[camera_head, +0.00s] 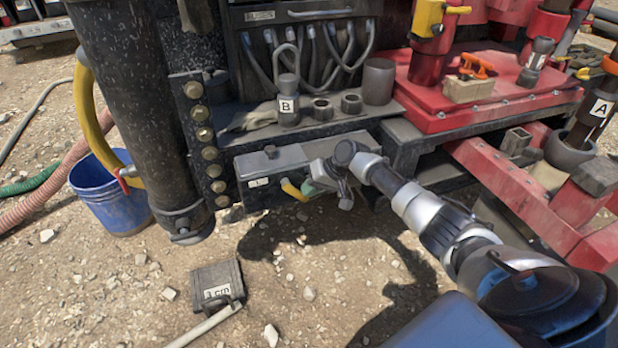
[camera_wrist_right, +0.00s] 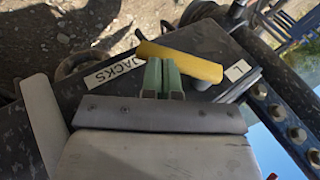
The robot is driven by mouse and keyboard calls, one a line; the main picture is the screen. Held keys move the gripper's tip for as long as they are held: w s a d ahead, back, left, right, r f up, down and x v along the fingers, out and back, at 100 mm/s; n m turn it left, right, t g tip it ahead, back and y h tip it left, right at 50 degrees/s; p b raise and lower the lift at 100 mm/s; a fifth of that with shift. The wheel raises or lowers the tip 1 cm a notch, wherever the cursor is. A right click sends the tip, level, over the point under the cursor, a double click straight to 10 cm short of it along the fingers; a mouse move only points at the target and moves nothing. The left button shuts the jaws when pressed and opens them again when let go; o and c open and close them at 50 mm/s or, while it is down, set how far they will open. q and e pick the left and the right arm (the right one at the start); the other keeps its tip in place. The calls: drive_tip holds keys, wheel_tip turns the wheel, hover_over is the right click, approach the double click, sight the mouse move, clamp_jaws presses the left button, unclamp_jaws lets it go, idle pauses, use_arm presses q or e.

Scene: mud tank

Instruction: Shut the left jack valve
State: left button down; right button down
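The jack valve box (camera_head: 268,163) is a dark box under the rig's shelf, and its JACKS label (camera_wrist_right: 114,71) reads in the right wrist view. A yellow valve lever (camera_head: 293,190) sticks out of its front; it also shows in the right wrist view (camera_wrist_right: 182,62), lying across the fingertips. My right gripper (camera_head: 308,187) is at the lever's right side. Its green fingers (camera_wrist_right: 161,77) are together, with their tips at or against the lever, not visibly around it. Other levers are hidden or not distinguishable. My left gripper is not in view.
A thick black jack leg (camera_head: 150,110) stands left of the box, beside a blue bucket (camera_head: 112,195). The shelf above holds a cylinder marked B (camera_head: 288,108) and cups. A block marked 3 cm (camera_head: 217,284) lies on the gravel. Open gravel lies below the box.

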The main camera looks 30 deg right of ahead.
sight(302, 198)
drive_tip(key=f, duration=0.1)
drive_tip(key=a+f+y, duration=0.1)
drive_tip(key=f, duration=0.1)
drive_tip(key=shift+w+a+b, duration=0.15)
drive_tip(key=shift+a+b, duration=0.15)
drive_tip(key=shift+b, duration=0.1)
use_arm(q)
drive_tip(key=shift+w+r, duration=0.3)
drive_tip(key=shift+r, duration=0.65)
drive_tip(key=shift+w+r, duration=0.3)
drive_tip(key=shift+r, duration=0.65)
use_arm(e)
drive_tip(key=shift+w+a+f, duration=0.1)
drive_tip(key=shift+a+f, duration=0.1)
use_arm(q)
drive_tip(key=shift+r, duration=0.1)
use_arm(e)
drive_tip(key=shift+r, duration=0.1)
